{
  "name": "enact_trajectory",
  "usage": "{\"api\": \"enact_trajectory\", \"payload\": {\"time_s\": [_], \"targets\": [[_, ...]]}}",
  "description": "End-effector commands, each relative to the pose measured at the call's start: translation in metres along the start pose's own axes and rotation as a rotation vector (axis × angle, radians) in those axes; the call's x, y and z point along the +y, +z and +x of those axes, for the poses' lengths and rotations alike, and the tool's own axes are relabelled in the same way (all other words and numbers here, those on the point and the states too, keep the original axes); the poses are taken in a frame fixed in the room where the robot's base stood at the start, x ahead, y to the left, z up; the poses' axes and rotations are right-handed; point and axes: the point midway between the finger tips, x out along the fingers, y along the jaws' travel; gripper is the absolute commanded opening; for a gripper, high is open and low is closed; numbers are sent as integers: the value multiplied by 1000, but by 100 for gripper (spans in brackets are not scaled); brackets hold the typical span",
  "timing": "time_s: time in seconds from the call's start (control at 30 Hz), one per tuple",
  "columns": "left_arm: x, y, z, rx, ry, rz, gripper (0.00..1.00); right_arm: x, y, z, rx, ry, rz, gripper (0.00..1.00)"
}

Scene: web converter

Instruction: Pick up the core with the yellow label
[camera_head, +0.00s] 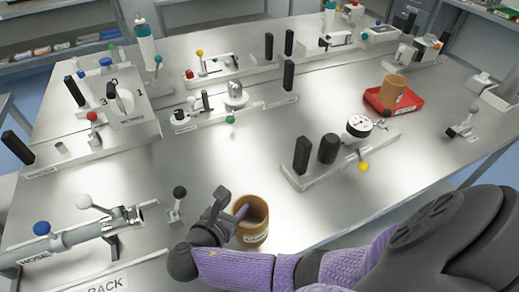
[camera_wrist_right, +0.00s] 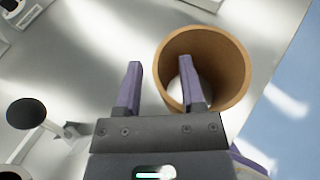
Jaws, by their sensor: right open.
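A brown hollow cardboard core (camera_head: 253,236) stands upright near the table's front edge, with a small label on its side; the label's colour is hard to tell. A second brown core (camera_head: 393,88) with a pale label stands in a red tray at the right. My right gripper (camera_head: 236,211) is at the near core. In the right wrist view, the gripper (camera_wrist_right: 160,64) is open, its purple fingers astride the left wall of the core (camera_wrist_right: 237,65). The right finger overlaps the core's opening; the left finger is outside. I cannot tell whether they touch. My left gripper is not in view.
The red tray (camera_head: 414,103) lies at the right. A gauge fixture (camera_head: 358,127) with dark posts stands behind the near core. A dark-knobbed lever (camera_head: 179,193) is close on its left, and a pipe assembly (camera_head: 85,235) farther left. The metal tabletop (camera_head: 270,160) is clear just behind.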

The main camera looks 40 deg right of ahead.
Motion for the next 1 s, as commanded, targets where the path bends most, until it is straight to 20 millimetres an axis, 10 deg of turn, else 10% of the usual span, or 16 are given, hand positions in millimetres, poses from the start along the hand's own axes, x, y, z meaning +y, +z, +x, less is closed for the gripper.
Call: {"api": "enact_trajectory", "payload": {"time_s": [0.13,0.4,1.0], "targets": [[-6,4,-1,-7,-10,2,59,0,1,0,0,0,1,50],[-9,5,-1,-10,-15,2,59,0,1,0,1,0,1,0],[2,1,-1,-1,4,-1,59,0,0,0,3,-1,-1,0]]}}
